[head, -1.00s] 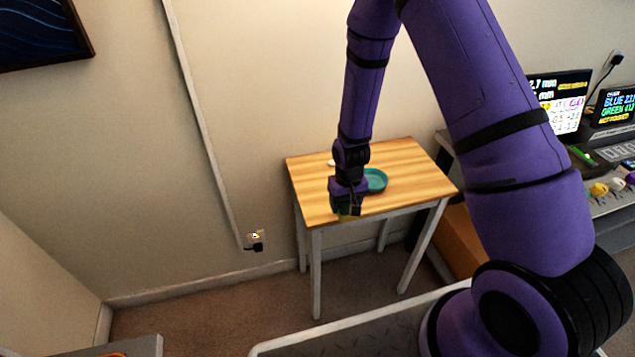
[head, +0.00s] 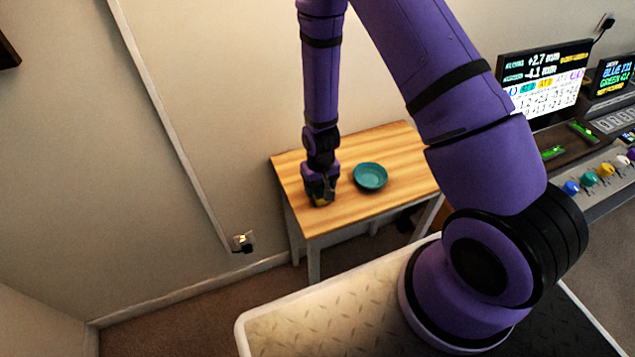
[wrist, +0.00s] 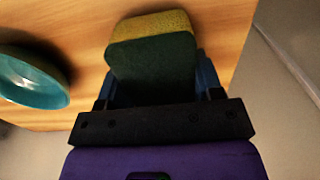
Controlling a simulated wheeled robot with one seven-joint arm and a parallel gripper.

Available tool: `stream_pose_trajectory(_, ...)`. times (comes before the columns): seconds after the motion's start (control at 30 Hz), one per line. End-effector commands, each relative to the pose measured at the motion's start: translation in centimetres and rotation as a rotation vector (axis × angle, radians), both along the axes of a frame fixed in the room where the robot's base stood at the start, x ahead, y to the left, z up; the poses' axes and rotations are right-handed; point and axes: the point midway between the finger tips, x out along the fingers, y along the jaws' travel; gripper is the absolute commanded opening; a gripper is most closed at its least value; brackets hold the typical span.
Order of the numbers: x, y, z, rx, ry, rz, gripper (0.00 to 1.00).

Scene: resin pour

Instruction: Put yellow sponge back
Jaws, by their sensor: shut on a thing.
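The sponge (wrist: 152,62), yellow on one side and dark green on the other, is between the fingers of my gripper in the wrist view. My gripper (head: 320,198) is shut on it over the left part of the small wooden table (head: 385,147). In the head view only a bit of yellow shows at the fingertips. I cannot tell whether the sponge touches the tabletop. A teal bowl (head: 370,176) stands on the table to the right of my gripper, apart from it. It also shows at the left of the wrist view (wrist: 32,80).
A wall socket with a plug (head: 243,242) is left of the table. A console with coloured knobs (head: 590,178) and a screen (head: 548,80) stand to the right. The tabletop right of the bowl is clear.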

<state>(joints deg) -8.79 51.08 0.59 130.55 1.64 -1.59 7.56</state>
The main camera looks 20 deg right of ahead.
Motion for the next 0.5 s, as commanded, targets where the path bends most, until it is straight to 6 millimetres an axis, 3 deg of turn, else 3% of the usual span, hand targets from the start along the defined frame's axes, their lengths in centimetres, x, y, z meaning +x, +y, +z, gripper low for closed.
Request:
stream_pose_trajectory(0.1, -0.44, 0.07, -0.89, 0.000, 0.001, 0.001, 0.30)
stream_pose_trajectory(0.43, -0.38, 0.07, -1.11, 0.000, -0.001, 0.001, 0.30)
stream_pose_trajectory(0.47, -0.36, 0.07, -1.13, 0.000, -0.001, 0.000, 0.62)
stream_pose_trajectory(0.5, -0.35, 0.07, -1.09, 0.000, -0.002, 0.001, 0.72)
